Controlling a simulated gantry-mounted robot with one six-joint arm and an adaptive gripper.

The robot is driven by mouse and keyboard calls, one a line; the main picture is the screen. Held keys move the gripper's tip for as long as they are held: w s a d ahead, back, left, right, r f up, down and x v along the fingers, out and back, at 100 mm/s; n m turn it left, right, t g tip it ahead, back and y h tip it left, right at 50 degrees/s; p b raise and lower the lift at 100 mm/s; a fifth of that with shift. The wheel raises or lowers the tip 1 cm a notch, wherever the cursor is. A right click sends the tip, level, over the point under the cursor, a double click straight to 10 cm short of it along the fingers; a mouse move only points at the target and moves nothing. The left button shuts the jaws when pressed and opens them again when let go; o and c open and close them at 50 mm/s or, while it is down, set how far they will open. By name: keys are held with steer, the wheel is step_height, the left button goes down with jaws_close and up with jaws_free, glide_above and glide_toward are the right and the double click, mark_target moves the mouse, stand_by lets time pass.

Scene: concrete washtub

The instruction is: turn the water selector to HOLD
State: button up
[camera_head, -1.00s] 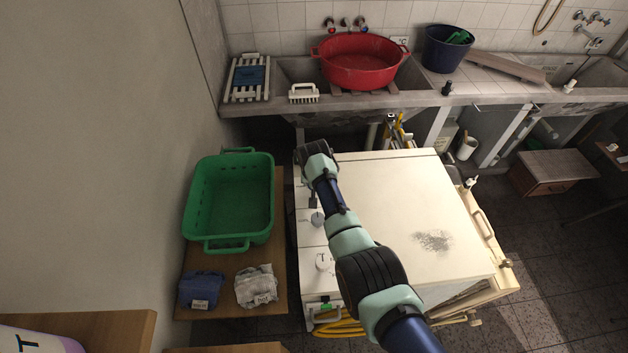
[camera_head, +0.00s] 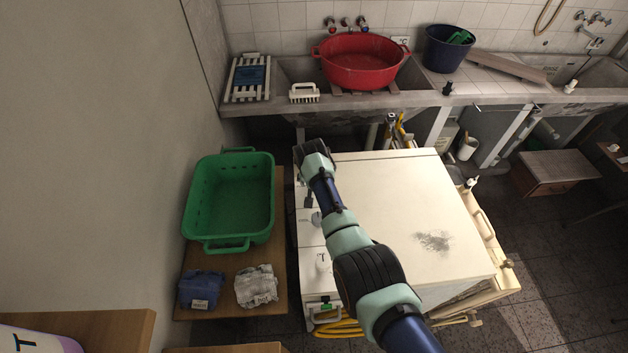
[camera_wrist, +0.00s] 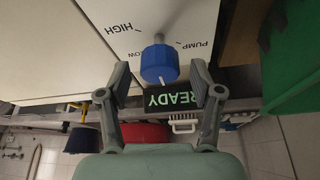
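A blue knob (camera_wrist: 160,65) with a white pointer mark stands on a white panel in the wrist view. The panel carries the words HIGH, PUMP and a partly covered word ending in OW; no HOLD label is readable. My gripper (camera_wrist: 161,73) is open, with one finger on each side of the knob. In the head view the white washing machine (camera_head: 390,200) is under my arm, which hides the gripper's fingertips there.
A lit READY display (camera_wrist: 175,98) is beside the knob. A green basin (camera_head: 230,205) and folded cloths (camera_head: 257,287) lie on a wooden board left of the machine. A red tub (camera_head: 360,62) and white brush (camera_head: 304,93) are on the concrete washtub behind.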

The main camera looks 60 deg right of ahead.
steer(key=shift+r, duration=0.1)
steer(key=v, duration=1.1)
steer(key=shift+a+r, duration=0.3)
steer(key=shift+r, duration=0.05)
steer(key=shift+s, duration=0.1)
